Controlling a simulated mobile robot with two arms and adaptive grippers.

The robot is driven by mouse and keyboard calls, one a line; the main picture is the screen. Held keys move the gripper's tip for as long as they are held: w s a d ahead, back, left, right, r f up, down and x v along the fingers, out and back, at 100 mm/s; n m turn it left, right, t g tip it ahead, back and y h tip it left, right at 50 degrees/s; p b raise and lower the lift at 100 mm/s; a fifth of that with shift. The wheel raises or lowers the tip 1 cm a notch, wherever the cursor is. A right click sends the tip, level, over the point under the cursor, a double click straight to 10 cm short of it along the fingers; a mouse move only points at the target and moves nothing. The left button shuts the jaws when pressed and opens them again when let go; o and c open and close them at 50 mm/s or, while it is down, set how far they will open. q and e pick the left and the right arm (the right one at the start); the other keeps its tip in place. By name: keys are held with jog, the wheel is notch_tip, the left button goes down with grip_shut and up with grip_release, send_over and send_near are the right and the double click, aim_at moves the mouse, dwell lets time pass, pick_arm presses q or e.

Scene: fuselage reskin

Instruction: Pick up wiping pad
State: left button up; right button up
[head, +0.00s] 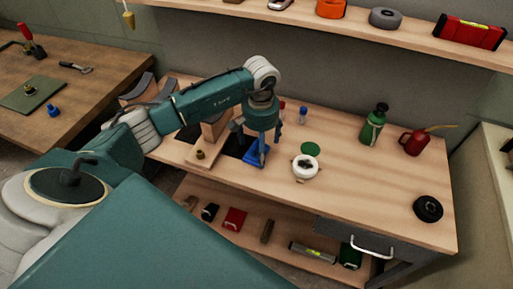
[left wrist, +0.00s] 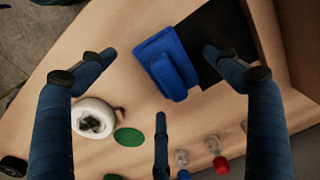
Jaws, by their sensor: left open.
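The blue pad (head: 254,157), which looks like the wiping pad, lies on the workbench with one edge at a dark mat. In the left wrist view the blue pad (left wrist: 166,65) shows a raised blue block or grip on a flat base. My left gripper (head: 258,140) points down above it, its fingers partly covering it in the head view. In the left wrist view the left gripper (left wrist: 159,58) is open, its fingers spread on both sides of the pad with nothing between them. My right gripper is in neither view.
A white round container (head: 305,168) and a green disc (head: 311,149) sit right of the pad. Small red- and blue-capped bottles (head: 303,114) stand behind. A green bottle (head: 374,124), red oil can (head: 416,141) and black roll (head: 428,208) are further right. A wooden stand (head: 208,140) is close left.

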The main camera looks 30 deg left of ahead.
pick_arm(q)
jog(key=shift+f, duration=0.75)
jog(key=shift+w, duration=0.1)
jog(key=shift+c, duration=1)
jog(key=c, duration=1.1)
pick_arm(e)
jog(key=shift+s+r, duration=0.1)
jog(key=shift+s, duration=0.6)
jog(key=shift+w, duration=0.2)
